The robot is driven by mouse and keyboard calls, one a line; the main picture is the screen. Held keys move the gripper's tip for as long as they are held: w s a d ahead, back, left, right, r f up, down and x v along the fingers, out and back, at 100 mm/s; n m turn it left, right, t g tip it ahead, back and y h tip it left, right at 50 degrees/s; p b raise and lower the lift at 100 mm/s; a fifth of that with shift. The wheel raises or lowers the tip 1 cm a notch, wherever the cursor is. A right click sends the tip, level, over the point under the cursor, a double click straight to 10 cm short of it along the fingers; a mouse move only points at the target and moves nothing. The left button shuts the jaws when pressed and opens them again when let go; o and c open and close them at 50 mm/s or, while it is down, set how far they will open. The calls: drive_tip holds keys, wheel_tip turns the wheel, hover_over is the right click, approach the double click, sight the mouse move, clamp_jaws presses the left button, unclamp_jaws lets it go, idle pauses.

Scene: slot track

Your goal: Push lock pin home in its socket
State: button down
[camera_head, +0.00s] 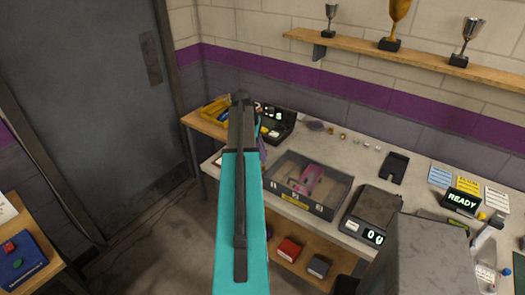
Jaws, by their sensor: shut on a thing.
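No lock pin or socket can be made out in this view. A dark-framed display case (335,207) with a pink model car (307,180) inside stands on the workbench and has a yellow label on its front. My teal arm crosses the middle of the view and hides the left end of the bench. My gripper is not visible, so what it holds cannot be seen.
A scale (371,216) stands right of the case, near a black flat holder (393,167) and a READY display (461,200). An open black case (275,127) and yellow tray (216,109) sit at the left. Trophies line the shelf (420,60) above.

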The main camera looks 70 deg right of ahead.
drive_tip(key=shift+f, duration=0.65)
drive_tip(key=shift+p, duration=0.45)
idle(1.9)
drive_tip(key=shift+f+b, duration=0.55)
drive_tip(key=shift+f, duration=0.85)
idle(0.7)
drive_tip(key=c, duration=1.7)
unclamp_jaws()
drive_tip(key=shift+b+v, duration=2.25)
drive_tip(key=shift+v, duration=4.65)
